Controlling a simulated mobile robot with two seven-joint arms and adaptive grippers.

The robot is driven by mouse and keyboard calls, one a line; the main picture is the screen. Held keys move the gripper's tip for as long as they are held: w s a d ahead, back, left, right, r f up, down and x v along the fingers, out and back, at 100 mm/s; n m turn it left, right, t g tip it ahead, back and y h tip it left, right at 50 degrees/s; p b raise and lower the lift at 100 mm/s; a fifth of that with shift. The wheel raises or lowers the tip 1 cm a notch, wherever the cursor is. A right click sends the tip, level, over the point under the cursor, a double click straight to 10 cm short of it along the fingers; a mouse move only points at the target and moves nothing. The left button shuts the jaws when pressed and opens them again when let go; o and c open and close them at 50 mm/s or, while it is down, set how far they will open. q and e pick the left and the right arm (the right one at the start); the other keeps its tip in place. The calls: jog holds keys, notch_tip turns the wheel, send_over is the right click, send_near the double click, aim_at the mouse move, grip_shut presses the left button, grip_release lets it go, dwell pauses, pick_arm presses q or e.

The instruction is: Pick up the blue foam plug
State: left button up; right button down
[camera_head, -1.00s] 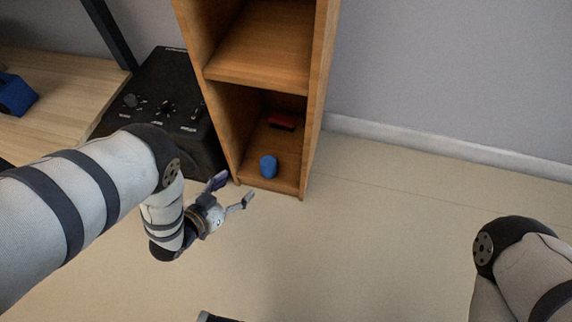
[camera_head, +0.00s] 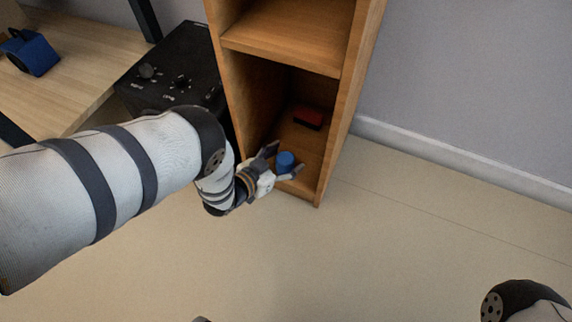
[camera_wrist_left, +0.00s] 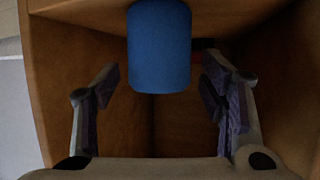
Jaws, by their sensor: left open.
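The blue foam plug (camera_head: 285,161) is a short cylinder on the bottom shelf of the wooden cabinet, near its front edge. My left gripper (camera_head: 284,161) is open at the cabinet's opening, with one finger toward each side of the plug. In the left wrist view the plug (camera_wrist_left: 159,47) shows large and centred, between and beyond the two spread fingers (camera_wrist_left: 160,92). I see a gap on both sides of it, so it is not gripped. Only a piece of my right arm shows at the lower right; its gripper is out of view.
A red block (camera_head: 308,117) lies deeper on the same shelf, behind the plug. The cabinet's side walls (camera_head: 349,100) stand close around the gripper. A black box with knobs (camera_head: 178,75) stands left of the cabinet. The floor (camera_head: 400,230) in front is clear.

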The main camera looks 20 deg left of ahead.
pick_arm(q)
jog(key=c, duration=0.8)
jog(key=shift+r, duration=0.15)
jog(key=shift+c, duration=0.2)
